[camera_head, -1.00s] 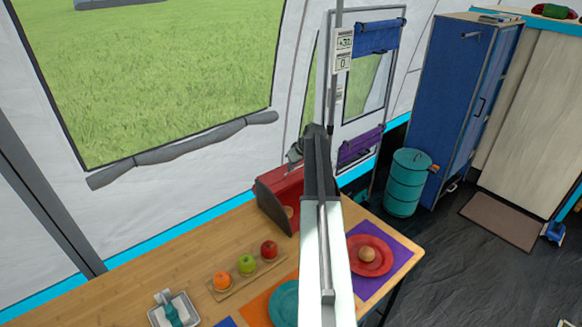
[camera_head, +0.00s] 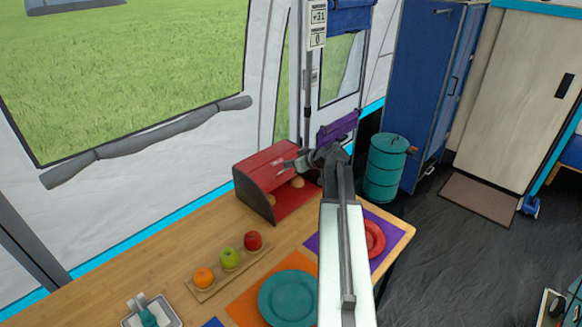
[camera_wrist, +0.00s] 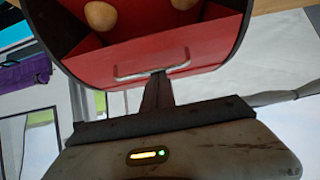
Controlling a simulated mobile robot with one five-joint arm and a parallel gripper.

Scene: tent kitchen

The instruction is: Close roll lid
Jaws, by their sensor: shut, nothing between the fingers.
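A red bread box (camera_head: 262,170) with dark side panels stands on the wooden table near the tent wall. Its roll lid is open, and bread rolls (camera_head: 297,182) show inside. My gripper (camera_head: 290,163) is at the box's upper front, to the right of its top. In the wrist view the box's red inside (camera_wrist: 190,48) and two rolls (camera_wrist: 100,15) show. A metal handle (camera_wrist: 152,64) runs across the red lid edge. My shut fingers (camera_wrist: 158,82) are right at the handle; I cannot tell whether they touch it. Nothing is held.
An orange, a green apple and a red apple (camera_head: 253,241) sit on a wooden board left of my arm. A teal plate (camera_head: 288,298) and a red plate (camera_head: 374,239) lie on the table. A teal canister (camera_head: 385,167) stands beyond its right end.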

